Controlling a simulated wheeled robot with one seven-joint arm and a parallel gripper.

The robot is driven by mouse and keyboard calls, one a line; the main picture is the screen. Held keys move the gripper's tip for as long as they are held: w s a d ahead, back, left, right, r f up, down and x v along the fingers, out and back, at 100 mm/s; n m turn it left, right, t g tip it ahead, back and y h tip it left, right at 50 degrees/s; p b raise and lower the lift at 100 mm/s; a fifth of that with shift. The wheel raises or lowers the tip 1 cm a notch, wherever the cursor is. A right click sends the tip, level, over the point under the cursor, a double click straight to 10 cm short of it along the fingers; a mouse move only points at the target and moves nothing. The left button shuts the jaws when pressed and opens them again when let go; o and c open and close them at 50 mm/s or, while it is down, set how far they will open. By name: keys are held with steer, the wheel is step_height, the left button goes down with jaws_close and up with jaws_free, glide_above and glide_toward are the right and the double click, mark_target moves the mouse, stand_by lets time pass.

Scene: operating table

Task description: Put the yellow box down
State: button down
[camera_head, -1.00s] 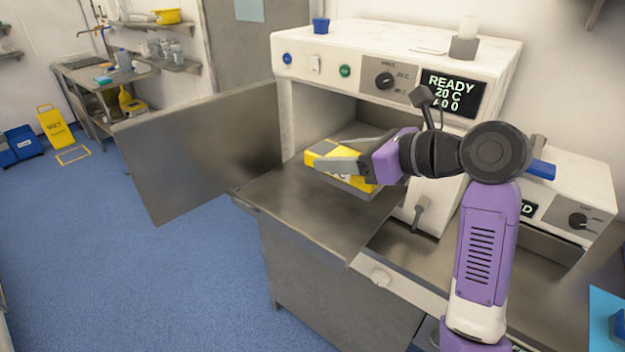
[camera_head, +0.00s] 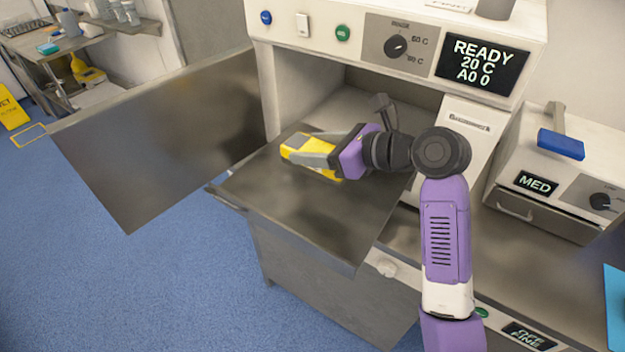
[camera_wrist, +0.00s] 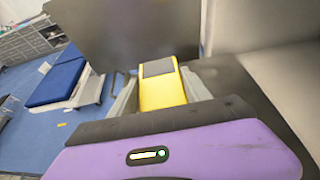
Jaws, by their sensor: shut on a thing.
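The yellow box (camera_head: 298,146) with a dark grey panel is between the fingers of my gripper (camera_head: 318,154), which is shut on it. The box lies over the metal shelf (camera_head: 290,220) that sticks out in front of the machine's open chamber. I cannot tell whether the box touches the shelf. In the wrist view the yellow box (camera_wrist: 162,90) sits between my two grey fingers, pointing away toward the metal door.
The open metal door (camera_head: 160,140) stands at the left of the shelf. The chamber (camera_head: 400,95) behind is open. A smaller machine with a MED display (camera_head: 535,184) stands at the right. The shelf's front part is bare.

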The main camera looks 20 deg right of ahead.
step_height(320, 180, down, 10)
steer(key=shift+r, duration=0.2)
steer(key=shift+f, duration=0.1)
stand_by(0.3)
steer(key=shift+c, duration=2.4)
jaws_free()
steer(key=b+v, duration=0.1)
steer(key=v, duration=1.1)
steer(key=shift+s, duration=0.1)
